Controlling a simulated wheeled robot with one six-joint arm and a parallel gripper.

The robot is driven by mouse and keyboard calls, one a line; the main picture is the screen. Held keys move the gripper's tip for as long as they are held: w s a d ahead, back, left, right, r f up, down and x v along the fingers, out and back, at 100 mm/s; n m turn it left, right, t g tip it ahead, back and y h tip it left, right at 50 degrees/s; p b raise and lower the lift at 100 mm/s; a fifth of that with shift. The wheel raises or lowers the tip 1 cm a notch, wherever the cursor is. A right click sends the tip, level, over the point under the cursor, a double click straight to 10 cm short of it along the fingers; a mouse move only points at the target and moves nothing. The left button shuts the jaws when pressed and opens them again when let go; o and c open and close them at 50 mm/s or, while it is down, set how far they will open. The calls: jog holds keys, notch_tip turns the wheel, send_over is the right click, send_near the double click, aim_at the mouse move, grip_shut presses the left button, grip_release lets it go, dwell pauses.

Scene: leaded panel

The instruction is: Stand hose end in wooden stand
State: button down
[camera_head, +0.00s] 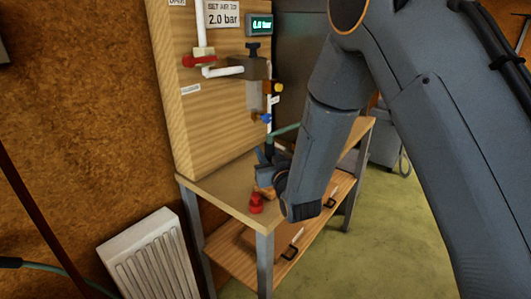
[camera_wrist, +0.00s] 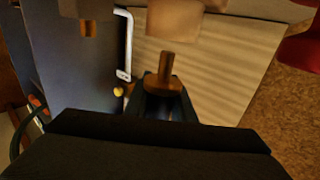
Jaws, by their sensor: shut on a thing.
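My gripper (camera_head: 268,166) is low over the left part of the bench top, beside the panel's foot. In the wrist view my gripper (camera_wrist: 164,90) is shut on a brass-coloured stub, which I take for the hose end (camera_wrist: 166,66), sticking out between the dark jaws. A teal hose (camera_head: 285,130) runs behind my arm. A small tan wooden piece (camera_head: 265,191), perhaps the wooden stand, shows just below the gripper, mostly hidden by it. I cannot tell whether the hose end touches it.
A red object (camera_head: 256,204) stands at the bench top's (camera_head: 215,186) front edge, close to my gripper. The upright wooden panel (camera_head: 215,120) carries pipes and a regulator (camera_head: 255,68). A lower shelf (camera_head: 240,253) holds handled items. A white radiator (camera_head: 150,260) stands at left.

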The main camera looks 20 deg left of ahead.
jog(key=shift+f+b, duration=1.5)
jog(key=shift+f, duration=0.55)
jog(key=c, duration=1.4)
grip_release()
jog(key=b+v, duration=0.2)
jog(key=v, duration=0.6)
jog(key=shift+a+r, duration=0.1)
jog(key=shift+r, duration=0.05)
